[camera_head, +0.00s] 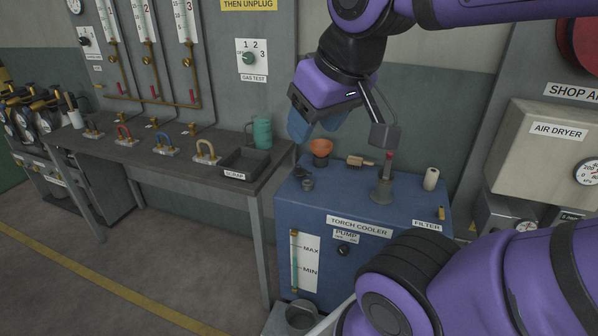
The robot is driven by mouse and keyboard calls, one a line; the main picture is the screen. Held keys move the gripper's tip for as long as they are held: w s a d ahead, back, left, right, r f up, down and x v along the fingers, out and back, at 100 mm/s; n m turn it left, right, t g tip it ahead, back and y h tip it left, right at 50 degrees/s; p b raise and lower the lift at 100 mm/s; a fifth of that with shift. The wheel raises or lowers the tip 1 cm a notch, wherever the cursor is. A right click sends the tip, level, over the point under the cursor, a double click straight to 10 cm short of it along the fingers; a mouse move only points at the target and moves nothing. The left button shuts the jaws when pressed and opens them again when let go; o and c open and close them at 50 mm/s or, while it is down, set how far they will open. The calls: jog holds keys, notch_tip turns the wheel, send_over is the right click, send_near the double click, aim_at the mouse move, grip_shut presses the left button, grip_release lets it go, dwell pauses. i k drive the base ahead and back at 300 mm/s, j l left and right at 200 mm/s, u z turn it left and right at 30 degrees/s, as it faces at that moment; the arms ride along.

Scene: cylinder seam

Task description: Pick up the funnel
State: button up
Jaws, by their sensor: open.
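The funnel (320,149) is a small orange-brown cone with a wide round mouth. It sits on the top of the blue torch cooler (290,197), near its back left part. My gripper (309,132) hangs above and slightly left of the funnel in the picture, with its blue fingers pointing down. The gripper is open, and nothing shows between its fingers. The lower part of the funnel is hard to make out at this size, and I cannot tell how far above it the fingers are.
A dark cap (307,183), a brass-coloured fitting (360,161), a grey stand with a red tip (383,188) and a white roll (430,178) are also on the cooler. The workbench (185,168) at left carries a scrap tray (246,161) and a green mug (262,133).

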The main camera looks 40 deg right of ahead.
aim_at(322, 155)
jog(key=u, duration=0.6)
jog(key=i+j+u, duration=0.15)
jog(key=j, duration=0.15)
jog(key=j+u, duration=0.15)
jog(key=j, duration=0.15)
jog(key=i+j+u, duration=0.15)
jog(key=i+j+z, duration=0.3)
jog(key=i, duration=0.2)
jog(key=i+j+z, duration=0.3)
jog(key=i, duration=0.2)
jog(key=i+l+z, duration=0.1)
jog(key=z, duration=0.35)
jog(key=i+z, duration=0.3)
jog(key=z, duration=0.15)
jog(key=i+z, duration=0.15)
jog(key=z, duration=0.3)
jog(key=i+j+z, duration=0.15)
jog(key=z, duration=0.35)
jog(key=i+j+z, duration=0.1)
jog(key=i+z, duration=0.25)
jog(key=z, duration=0.15)
jog(key=i+j+z, duration=0.2)
jog(key=i+z, duration=0.25)
jog(key=k, duration=0.1)
